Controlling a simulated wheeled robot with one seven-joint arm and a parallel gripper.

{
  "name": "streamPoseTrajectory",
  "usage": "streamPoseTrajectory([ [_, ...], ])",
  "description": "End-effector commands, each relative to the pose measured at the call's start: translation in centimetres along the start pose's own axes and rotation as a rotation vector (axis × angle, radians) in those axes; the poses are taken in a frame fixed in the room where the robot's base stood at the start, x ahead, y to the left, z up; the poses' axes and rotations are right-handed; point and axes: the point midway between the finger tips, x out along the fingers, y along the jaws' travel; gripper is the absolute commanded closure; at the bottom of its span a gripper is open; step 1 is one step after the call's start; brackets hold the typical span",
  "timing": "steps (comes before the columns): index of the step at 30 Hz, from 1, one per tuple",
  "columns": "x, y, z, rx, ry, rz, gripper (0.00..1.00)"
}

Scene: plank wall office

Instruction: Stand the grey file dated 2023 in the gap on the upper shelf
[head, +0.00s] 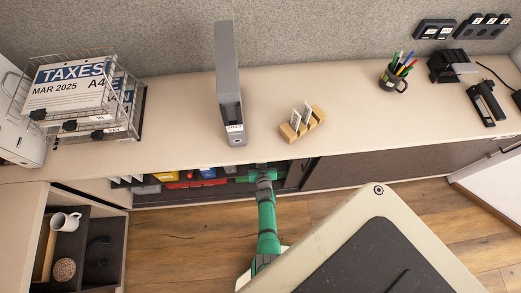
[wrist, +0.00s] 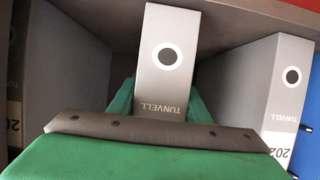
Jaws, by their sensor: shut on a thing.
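My gripper (head: 263,172) is at the shelf opening under the counter top. In the wrist view my gripper (wrist: 158,95) is shut on a grey file (wrist: 168,60), a green finger on each side. Its spine shows a dark round hole and the upside-down word TUNVELL; its label is hidden behind my gripper. A grey file (wrist: 275,85) stands apart to its right, its upside-down label starting 202. Another grey file (wrist: 65,75) is at the left, with room between. Whether the held file touches the shelf board (wrist: 225,25) I cannot tell.
A wooden card holder (head: 303,127), pen cup (head: 394,78) and wire tray (head: 50,75) stand there too. Coloured files (head: 185,175) fill the shelf's left part. A blue file (wrist: 310,110) is at far right.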

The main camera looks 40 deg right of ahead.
Motion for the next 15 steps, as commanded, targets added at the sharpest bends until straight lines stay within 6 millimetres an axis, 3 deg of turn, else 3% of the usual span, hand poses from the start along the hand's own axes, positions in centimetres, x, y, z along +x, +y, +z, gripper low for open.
streamPoseTrajectory([
  [6,0.05,-0.02,-0.17,0.001,0.004,0.0,0.92],
  [7,0.05,-0.02,-0.17,0.001,0.004,0.0,0.49],
  [9,0.04,-0.01,-0.15,0.001,0.003,0.0,0.34],
  [15,0.0,0.02,-0.05,0.001,0.001,0.0,0.34],
])
